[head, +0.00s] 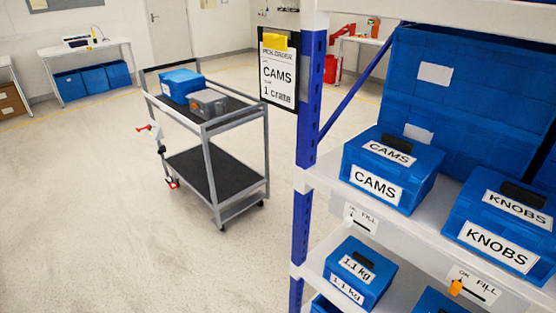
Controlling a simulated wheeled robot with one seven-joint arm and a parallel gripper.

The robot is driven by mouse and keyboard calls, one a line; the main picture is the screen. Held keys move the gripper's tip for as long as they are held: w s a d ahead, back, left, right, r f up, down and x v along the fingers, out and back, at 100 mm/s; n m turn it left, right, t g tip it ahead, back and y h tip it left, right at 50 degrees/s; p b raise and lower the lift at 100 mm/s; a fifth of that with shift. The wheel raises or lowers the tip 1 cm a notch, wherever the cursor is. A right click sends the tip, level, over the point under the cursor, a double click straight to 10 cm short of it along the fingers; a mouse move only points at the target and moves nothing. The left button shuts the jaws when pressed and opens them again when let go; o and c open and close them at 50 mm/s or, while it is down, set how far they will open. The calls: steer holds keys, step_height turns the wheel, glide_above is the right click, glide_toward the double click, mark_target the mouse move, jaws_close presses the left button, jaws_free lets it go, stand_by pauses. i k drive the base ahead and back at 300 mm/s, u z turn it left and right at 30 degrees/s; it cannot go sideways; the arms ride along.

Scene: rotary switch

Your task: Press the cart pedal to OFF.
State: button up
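The cart (214,130), with a grey metal frame and black shelves, stands on the open floor left of the blue-posted rack. A small red part, which looks like the pedal (172,183), sits low at the cart's left end near the floor. It is too small to tell which position it is in. Above it, a red and white fitting (146,128) sticks out to the left of the cart's left end. My gripper is not in view.
A blue crate (182,85) and a grey box (207,103) are on the cart's top shelf. The rack (308,130) with labelled blue crates, CAMS (377,187) and KNOBS (498,246), fills the right side. The floor left of and before the cart is clear.

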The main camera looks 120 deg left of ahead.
mark_target(171, 183)
steer(key=u, duration=5.35)
steer(key=i, duration=2)
steer(key=u, duration=0.25)
steer(key=i, duration=1.55)
steer(key=z, duration=0.65)
steer(key=i, duration=1.6)
steer(key=z, duration=0.5)
